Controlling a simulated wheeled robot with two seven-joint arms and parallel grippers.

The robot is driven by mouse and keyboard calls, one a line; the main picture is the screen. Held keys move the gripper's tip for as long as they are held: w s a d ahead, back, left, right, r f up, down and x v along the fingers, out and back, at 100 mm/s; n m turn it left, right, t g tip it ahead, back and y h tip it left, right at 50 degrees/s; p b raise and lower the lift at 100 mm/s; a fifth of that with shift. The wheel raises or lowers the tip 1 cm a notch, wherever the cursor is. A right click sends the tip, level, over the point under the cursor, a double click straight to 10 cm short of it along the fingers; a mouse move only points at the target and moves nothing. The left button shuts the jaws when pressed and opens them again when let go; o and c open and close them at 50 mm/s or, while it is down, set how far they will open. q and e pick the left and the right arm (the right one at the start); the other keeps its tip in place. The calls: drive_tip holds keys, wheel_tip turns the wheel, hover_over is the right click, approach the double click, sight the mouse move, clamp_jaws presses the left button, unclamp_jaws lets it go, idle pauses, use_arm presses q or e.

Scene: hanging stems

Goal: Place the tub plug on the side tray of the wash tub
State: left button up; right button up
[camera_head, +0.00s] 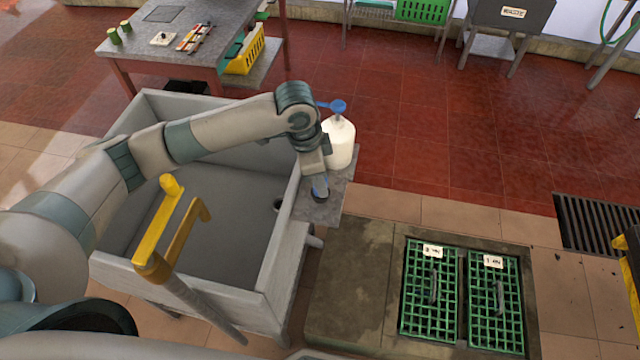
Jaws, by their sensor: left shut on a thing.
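The grey wash tub (200,283) stands left of centre, with its side tray (330,210) along the right wall. My left arm reaches across the tub. My left gripper (320,187) points down over the side tray and is shut on the tub plug (320,198), a small dark round piece. The plug is at or just above the tray surface; I cannot tell whether it touches. The gripper partly hides it. My right gripper is out of view.
A white pump bottle (340,143) with a blue top stands on the tray just behind my left gripper. A yellow lever-like fixture (165,225) rises at the tub's front left. Green floor grates (430,290) lie at front right. A grey table (160,48) stands behind.

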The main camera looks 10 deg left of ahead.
sight(312, 193)
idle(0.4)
use_arm(q)
drive_tip(key=o, duration=1)
drive_tip(key=shift+f, duration=0.15)
drive_tip(key=shift+s+a+r+b, duration=0.15)
drive_tip(key=shift+a+r+b, duration=0.3)
drive_tip(key=shift+r, duration=1.6)
drive_tip(key=shift+s+a+r+b, duration=0.15)
drive_tip(key=shift+r+b, duration=0.5)
drive_tip(key=shift+r, duration=1.35)
drive_tip(key=shift+s+a+r+b, duration=0.1)
drive_tip(key=shift+a+r+b, duration=0.4)
drive_tip(key=shift+r, duration=1.55)
drive_tip(key=shift+d, duration=0.1)
